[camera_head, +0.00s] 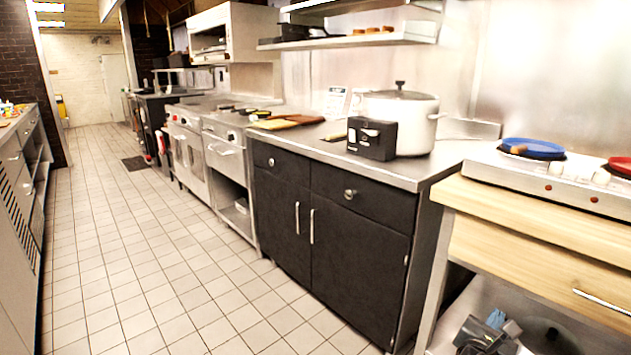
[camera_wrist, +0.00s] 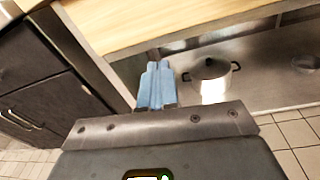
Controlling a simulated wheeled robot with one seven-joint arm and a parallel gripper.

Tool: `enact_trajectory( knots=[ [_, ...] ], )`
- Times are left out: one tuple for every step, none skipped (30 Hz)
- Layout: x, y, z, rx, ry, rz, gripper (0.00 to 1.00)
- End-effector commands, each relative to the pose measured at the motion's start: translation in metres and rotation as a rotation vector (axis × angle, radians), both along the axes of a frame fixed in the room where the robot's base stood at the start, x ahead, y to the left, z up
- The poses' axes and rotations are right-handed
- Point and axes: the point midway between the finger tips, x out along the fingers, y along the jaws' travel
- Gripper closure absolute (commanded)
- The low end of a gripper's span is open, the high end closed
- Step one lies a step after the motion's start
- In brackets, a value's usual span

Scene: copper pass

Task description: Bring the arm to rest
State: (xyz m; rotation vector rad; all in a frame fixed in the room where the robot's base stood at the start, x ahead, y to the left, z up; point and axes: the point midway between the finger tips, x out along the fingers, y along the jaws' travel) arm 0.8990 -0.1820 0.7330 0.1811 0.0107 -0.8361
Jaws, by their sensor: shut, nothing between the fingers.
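My gripper (camera_head: 497,320) shows at the bottom right of the head view, low in front of the wooden-topped counter (camera_head: 530,222).
A black cabinet (camera_head: 335,215) stands left of the wooden counter, with a large pot (camera_head: 400,115) and a black box (camera_head: 372,139) on top. A white hot plate unit (camera_head: 560,180) with a blue plate (camera_head: 533,148) sits on the wooden counter. The tiled floor (camera_head: 130,270) at left is clear.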

Motion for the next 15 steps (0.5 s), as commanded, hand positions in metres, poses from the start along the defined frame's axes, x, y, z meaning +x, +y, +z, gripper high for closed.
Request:
enact_trajectory(
  knots=[
    [-0.02, 0.006, -0.015, 0.068, -0.02, 0.026, 1.0],
    [-0.03, 0.01, -0.023, 0.118, -0.039, 0.043, 1.0],
    [-0.046, 0.015, -0.034, 0.187, -0.065, 0.064, 1.0],
    [-0.057, 0.02, -0.041, 0.24, -0.086, 0.08, 1.0],
    [-0.068, 0.025, -0.048, 0.293, -0.107, 0.093, 1.0],
    [-0.083, 0.032, -0.056, 0.366, -0.135, 0.109, 1.0],
    [-0.095, 0.037, -0.061, 0.422, -0.154, 0.122, 1.0],
    [-0.107, 0.042, -0.066, 0.477, -0.175, 0.131, 1.0],
    [-0.123, 0.049, -0.071, 0.551, -0.2, 0.141, 1.0],
    [-0.135, 0.054, -0.074, 0.608, -0.221, 0.15, 1.0],
    [-0.147, 0.06, -0.076, 0.665, -0.242, 0.155, 1.0],
    [-0.163, 0.067, -0.079, 0.741, -0.269, 0.16, 1.0],
    [-0.175, 0.072, -0.08, 0.799, -0.289, 0.162, 1.0],
    [-0.187, 0.078, -0.08, 0.857, -0.309, 0.165, 1.0],
    [-0.204, 0.085, -0.08, 0.934, -0.336, 0.165, 1.0]
  ],
)
